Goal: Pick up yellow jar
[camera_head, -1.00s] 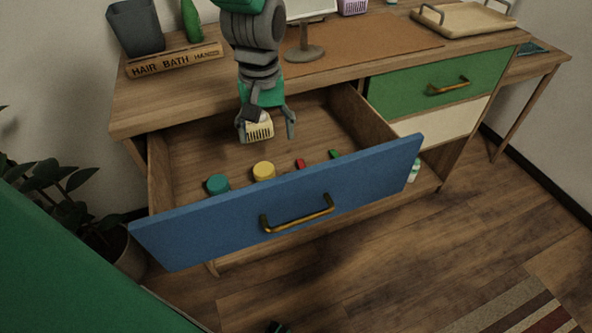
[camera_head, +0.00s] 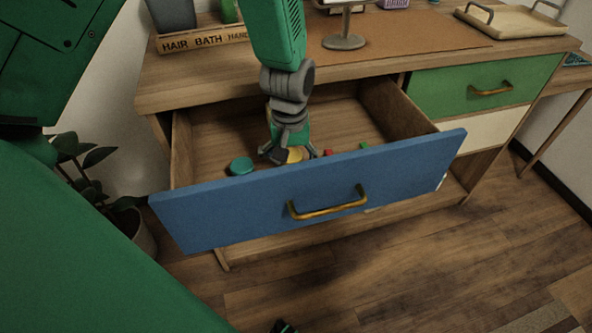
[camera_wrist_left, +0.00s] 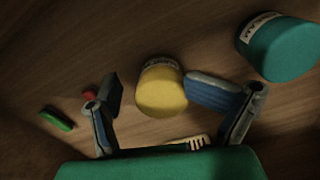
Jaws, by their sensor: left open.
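The yellow jar (camera_head: 296,155) stands in the open blue-fronted drawer (camera_head: 320,197), close behind its front panel. It is partly hidden by my left gripper (camera_head: 288,156) in the head view. In the left wrist view the yellow jar (camera_wrist_left: 161,89) shows between the spread fingers of my left gripper (camera_wrist_left: 150,92), with its right side close to one fingertip. I cannot tell whether they touch. The left gripper is open and holds nothing.
A teal jar (camera_head: 241,166) stands left of the yellow jar in the drawer. Small red (camera_head: 328,153) and green (camera_head: 364,146) items lie to its right. The drawer walls and front panel surround the gripper. The rear of the drawer floor has free room.

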